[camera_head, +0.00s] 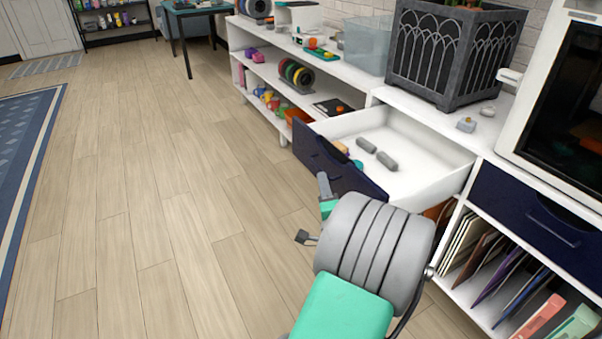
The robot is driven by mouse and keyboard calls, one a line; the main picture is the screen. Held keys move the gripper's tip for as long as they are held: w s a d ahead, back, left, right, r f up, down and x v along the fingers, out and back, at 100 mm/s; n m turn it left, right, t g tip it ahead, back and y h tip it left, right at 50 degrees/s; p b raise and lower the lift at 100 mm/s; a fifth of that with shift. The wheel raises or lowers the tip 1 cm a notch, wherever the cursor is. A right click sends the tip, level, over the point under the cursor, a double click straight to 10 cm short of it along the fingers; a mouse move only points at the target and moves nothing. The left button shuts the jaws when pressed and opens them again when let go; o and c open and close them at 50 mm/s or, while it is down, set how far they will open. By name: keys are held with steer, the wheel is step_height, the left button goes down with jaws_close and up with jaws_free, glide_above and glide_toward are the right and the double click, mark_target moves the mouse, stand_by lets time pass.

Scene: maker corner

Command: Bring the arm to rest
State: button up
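My arm, with a thick grey ribbed joint and a teal link, rises from the bottom of the head view in front of the shelf unit. My gripper (306,238) is mostly hidden behind the arm; only a small dark part shows to the left of the grey joint, over the floor. I cannot tell whether it is open or shut, or whether it holds anything. A grey and teal arm part shows just above, in front of the dark blue front of the open drawer (432,154).
The drawer stands pulled out from the white shelf unit (267,72), close to my arm. Two grey pieces (387,160) lie inside it. A dark planter (450,55) and a white-framed machine (562,95) stand on top. The wooden floor (150,180) at left is clear.

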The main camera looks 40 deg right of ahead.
steer(key=w+a+r+n+y+p, duration=0.4)
steer(key=w+a+n+y+p, duration=0.15)
steer(key=a, duration=0.35)
steer(key=w+a+r+n+y+p, duration=0.5)
steer(key=w+a+n, duration=0.1)
steer(key=a, duration=0.3)
steer(key=s+a+r+n+g+y+p, duration=0.1)
steer(key=a+r+n+g+p, duration=0.25)
steer(key=a, duration=0.25)
steer(key=s+a+r+n+g+y+p, duration=0.1)
steer(key=a+r+n+g+y+p, duration=0.1)
steer(key=a+n+p, duration=0.3)
steer(key=s+a+r+n+g+h+p, duration=0.1)
steer(key=s+a+r+g+p, duration=0.2)
steer(key=s+r+p, duration=0.1)
steer(key=s+a+r+n+g+h+p, duration=0.1)
steer(key=s+a+r+n+g+p, duration=0.1)
steer(key=s, duration=0.7)
steer(key=shift+s+a+r+g+p, duration=0.3)
steer(key=shift+a+r+g+p, duration=0.35)
steer(key=shift+a+r+p, duration=1.1)
